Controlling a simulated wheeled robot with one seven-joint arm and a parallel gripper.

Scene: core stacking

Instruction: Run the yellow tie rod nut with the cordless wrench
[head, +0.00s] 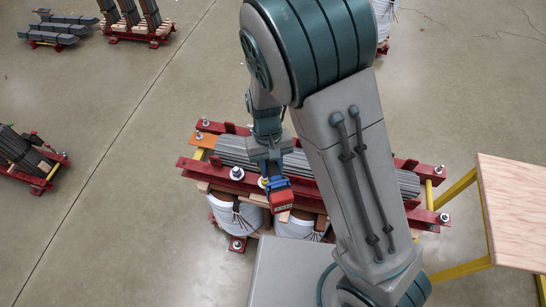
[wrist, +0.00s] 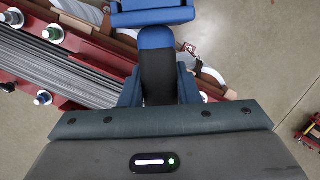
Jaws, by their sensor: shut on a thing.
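The cordless wrench has a blue body, a black grip and a red battery (head: 281,198). My gripper (head: 270,153) is shut on the wrench's grip. In the wrist view my gripper (wrist: 158,92) has its fingers on both sides of the black grip (wrist: 158,75), with the blue body (wrist: 153,14) beyond. The wrench is over the front red beam of the clamped core. A small yellow spot (head: 263,183) beside the wrench may be the yellow tie rod nut. Whether the socket is on it cannot be told. No yellow nut shows in the wrist view.
The core's grey laminations (head: 236,152) lie between red beams (head: 207,173) with several light nuts on rods, one (head: 237,173) left of the wrench. White-wrapped coils (head: 238,215) are below. A wooden-topped table (head: 515,205) stands at right.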

